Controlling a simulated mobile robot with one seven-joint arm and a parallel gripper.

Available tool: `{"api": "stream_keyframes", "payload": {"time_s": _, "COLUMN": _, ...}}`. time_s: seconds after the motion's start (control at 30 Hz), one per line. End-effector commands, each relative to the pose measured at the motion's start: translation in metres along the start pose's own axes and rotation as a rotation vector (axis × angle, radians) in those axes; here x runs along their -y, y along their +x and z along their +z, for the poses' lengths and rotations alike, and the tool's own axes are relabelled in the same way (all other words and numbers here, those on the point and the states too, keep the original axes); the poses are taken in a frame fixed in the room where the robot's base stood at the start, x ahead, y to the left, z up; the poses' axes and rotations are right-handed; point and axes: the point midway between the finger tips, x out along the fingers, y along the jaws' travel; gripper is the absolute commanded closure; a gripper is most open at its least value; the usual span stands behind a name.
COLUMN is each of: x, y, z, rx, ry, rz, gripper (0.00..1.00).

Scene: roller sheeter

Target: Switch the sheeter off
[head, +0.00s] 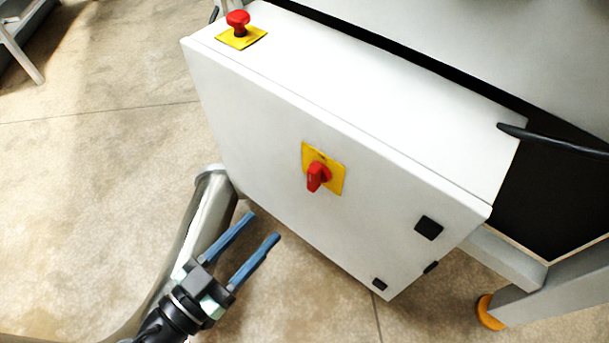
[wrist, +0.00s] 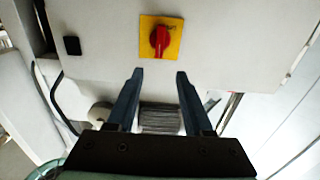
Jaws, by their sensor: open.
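The sheeter's white control box (head: 250,130) fills the middle of the head view. A red rotary switch (head: 317,176) on a yellow plate (head: 336,178) is on its front face. It also shows in the wrist view as a red knob (wrist: 160,39), above and between my fingertips. A red mushroom button (head: 238,20) on a yellow plate stands on the box top. My gripper (head: 264,226) has two blue fingers spread apart and empty. It is in front of the box, lower left of the switch in the head view, apart from it.
A metal tube leg (head: 207,215) stands beside the box, close behind my gripper. Black latches (head: 428,228) are on the box's right side. A black handle (head: 550,138) sticks out at the right. Open concrete floor (head: 90,180) lies to the left.

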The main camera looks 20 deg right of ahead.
Motion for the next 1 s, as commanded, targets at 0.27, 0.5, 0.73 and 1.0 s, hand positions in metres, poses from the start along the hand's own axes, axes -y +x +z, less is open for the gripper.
{"api": "stream_keyframes", "payload": {"time_s": 0.27, "x": -0.002, "y": 0.047, "z": 0.001, "rx": 0.000, "ry": 0.003, "rz": 0.008, "gripper": 0.49}}
{"api": "stream_keyframes", "payload": {"time_s": 0.5, "x": -0.001, "y": 0.096, "z": 0.001, "rx": 0.000, "ry": 0.003, "rz": 0.006, "gripper": 0.49}}
{"api": "stream_keyframes", "payload": {"time_s": 0.73, "x": 0.000, "y": 0.122, "z": 0.000, "rx": -0.001, "ry": 0.003, "rz": 0.003, "gripper": 0.49}}
{"api": "stream_keyframes", "payload": {"time_s": 1.0, "x": 0.000, "y": 0.127, "z": 0.000, "rx": 0.001, "ry": 0.002, "rz": 0.001, "gripper": 0.49}}
